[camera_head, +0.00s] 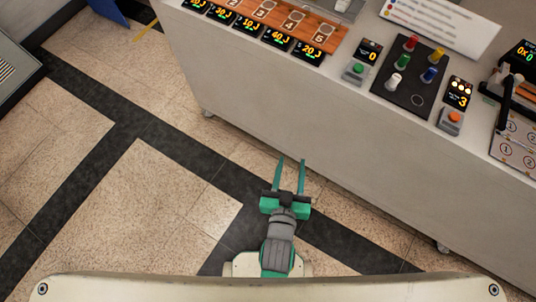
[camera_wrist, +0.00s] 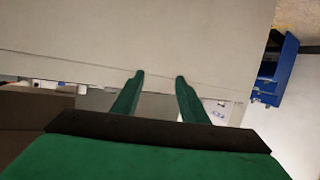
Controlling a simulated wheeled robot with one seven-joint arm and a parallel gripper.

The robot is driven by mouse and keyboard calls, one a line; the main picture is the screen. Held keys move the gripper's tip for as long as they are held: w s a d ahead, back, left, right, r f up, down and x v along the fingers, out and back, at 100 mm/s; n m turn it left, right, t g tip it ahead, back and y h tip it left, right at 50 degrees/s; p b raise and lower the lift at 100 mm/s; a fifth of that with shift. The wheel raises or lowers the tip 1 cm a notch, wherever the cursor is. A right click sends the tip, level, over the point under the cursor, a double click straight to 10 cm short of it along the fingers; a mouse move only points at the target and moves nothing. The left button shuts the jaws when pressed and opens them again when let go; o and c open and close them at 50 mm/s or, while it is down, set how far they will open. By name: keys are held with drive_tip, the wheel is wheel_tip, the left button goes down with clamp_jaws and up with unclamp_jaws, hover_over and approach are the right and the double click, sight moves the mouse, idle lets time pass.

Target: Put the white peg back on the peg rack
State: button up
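The white peg (camera_head: 392,80) is on the lower left of a dark board (camera_head: 408,96) on the white counter. Red, green, yellow and blue pegs share this board, and an empty ring mark (camera_head: 417,99) is at its lower right. I take the dark board to be the peg rack. My gripper (camera_head: 290,162) is low in front of the counter's side panel, left of and below the board in the picture. Its two green fingers are apart with nothing between them. The wrist view shows the open fingers (camera_wrist: 160,76) before a pale panel; no peg shows there.
On the counter (camera_head: 250,95) are an orange-brown numbered board (camera_head: 290,22), several small displays, a green button (camera_head: 357,68), an orange button (camera_head: 453,116) and a black-handled device (camera_head: 508,90) at right. The tiled floor left of my gripper is clear.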

drive_tip(key=s+a+r+y, duration=0.1)
drive_tip(key=s+a, duration=0.2)
drive_tip(key=s, duration=0.4)
drive_tip(key=s+a+r+n+t+y, duration=0.1)
drive_tip(key=s+a, duration=0.2)
drive_tip(key=s, duration=0.4)
drive_tip(key=shift+s+a+y, duration=0.15)
drive_tip(key=shift+a+y, duration=0.15)
drive_tip(key=shift+y, duration=0.1)
drive_tip(key=shift+r, duration=0.1)
